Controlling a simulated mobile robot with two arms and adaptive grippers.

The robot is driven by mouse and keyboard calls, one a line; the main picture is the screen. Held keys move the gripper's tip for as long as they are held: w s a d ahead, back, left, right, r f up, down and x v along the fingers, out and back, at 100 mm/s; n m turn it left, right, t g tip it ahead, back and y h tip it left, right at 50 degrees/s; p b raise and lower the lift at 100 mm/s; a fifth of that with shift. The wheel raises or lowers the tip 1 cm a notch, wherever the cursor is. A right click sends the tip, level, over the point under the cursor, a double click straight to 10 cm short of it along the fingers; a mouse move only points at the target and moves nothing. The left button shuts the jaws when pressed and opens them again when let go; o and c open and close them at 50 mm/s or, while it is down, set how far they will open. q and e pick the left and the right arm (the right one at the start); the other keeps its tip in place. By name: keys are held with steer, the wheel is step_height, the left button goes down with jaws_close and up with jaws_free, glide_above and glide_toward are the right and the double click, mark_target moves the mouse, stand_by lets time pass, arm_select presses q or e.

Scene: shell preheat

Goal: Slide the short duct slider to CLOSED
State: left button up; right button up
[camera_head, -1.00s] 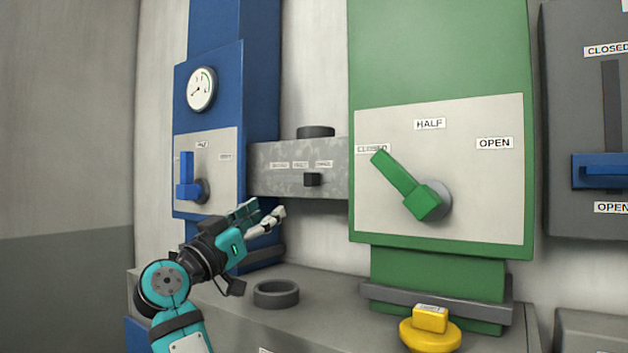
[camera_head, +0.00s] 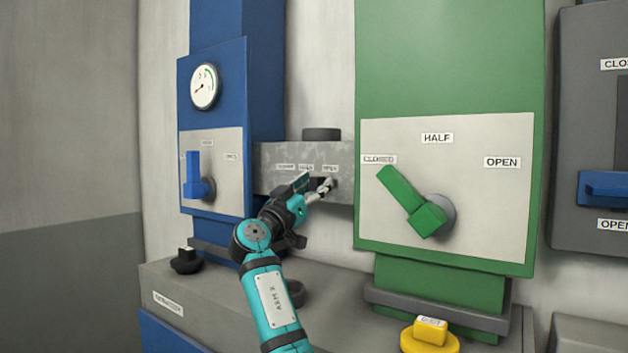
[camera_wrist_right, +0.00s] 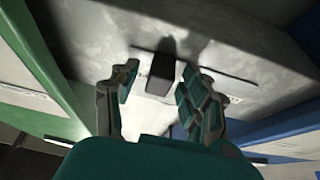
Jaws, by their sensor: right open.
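The short duct (camera_head: 268,180) is the grey metal box between the blue and green ducts. Its labels CLOSED, HALF and OPEN run left to right along its front. Its slider (camera_wrist_right: 160,75) is a small dark block, seen in the right wrist view between my open fingers. In the head view the slider is mostly hidden by my right gripper (camera_head: 316,184), which is in front of the duct's right half, below the HALF and OPEN labels. The right gripper (camera_wrist_right: 157,88) is open around the slider, with gaps visible on both sides. My left gripper is not in view.
A green lever (camera_head: 411,200) on the green duct points to CLOSED. A blue lever (camera_head: 196,180) is on the left panel. A yellow knob (camera_head: 430,335) and a black knob (camera_head: 186,261) stand on the grey ledge (camera_head: 190,290) below.

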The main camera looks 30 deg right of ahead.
steer(key=shift+a, duration=0.1)
steer(key=shift+c, duration=0.4)
jaws_close()
